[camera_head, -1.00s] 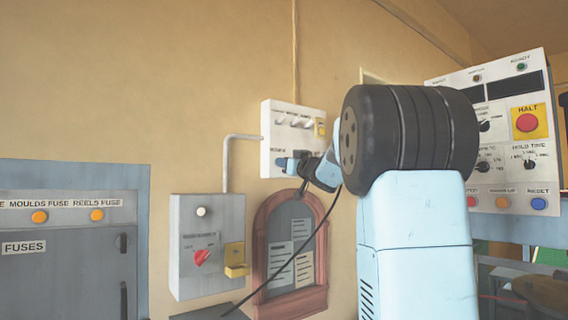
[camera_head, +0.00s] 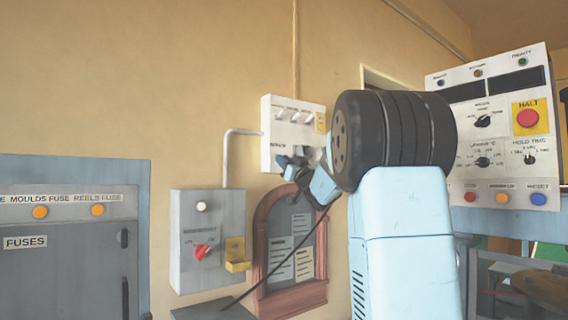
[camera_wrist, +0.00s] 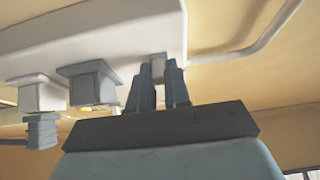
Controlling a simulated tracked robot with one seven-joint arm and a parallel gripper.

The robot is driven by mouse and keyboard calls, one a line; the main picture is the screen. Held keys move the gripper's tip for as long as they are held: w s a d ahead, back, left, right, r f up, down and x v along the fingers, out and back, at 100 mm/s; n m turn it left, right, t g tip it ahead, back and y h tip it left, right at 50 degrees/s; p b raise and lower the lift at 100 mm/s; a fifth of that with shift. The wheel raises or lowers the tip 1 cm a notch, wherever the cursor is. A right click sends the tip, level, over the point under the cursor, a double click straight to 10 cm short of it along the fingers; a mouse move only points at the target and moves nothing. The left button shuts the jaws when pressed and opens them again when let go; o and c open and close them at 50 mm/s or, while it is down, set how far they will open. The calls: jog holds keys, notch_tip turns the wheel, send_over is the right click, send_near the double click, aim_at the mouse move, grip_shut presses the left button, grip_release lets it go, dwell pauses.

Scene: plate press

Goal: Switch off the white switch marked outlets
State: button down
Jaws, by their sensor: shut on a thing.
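A white switch box (camera_head: 265,140) hangs on the wall, with a row of small switches along its upper part. Its lower front is partly hidden by my gripper (camera_head: 284,160). In the wrist view the white box (camera_wrist: 110,30) fills the top, and my gripper (camera_wrist: 161,80) reaches up to it. Its two dark fingers are close together on a small pale switch (camera_wrist: 158,65), whose tip is hidden between them. The outlets marking is not readable.
A grey box with a red knob (camera_head: 202,251) and a yellow bracket (camera_head: 236,252) is below left. A notice board in an arched frame (camera_head: 314,272) hangs below. A control panel with a red HALT button (camera_head: 527,118) stands right. A pipe (camera_head: 226,160) runs beside the white box.

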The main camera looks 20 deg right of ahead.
jog(key=shift+f, duration=0.1)
jog(key=c, duration=1.1)
grip_release()
jog(key=v, duration=1.3)
jog(key=shift+s+d+f, duration=0.1)
jog(key=shift+s+f, duration=0.05)
jog(key=shift+s, duration=0.2)
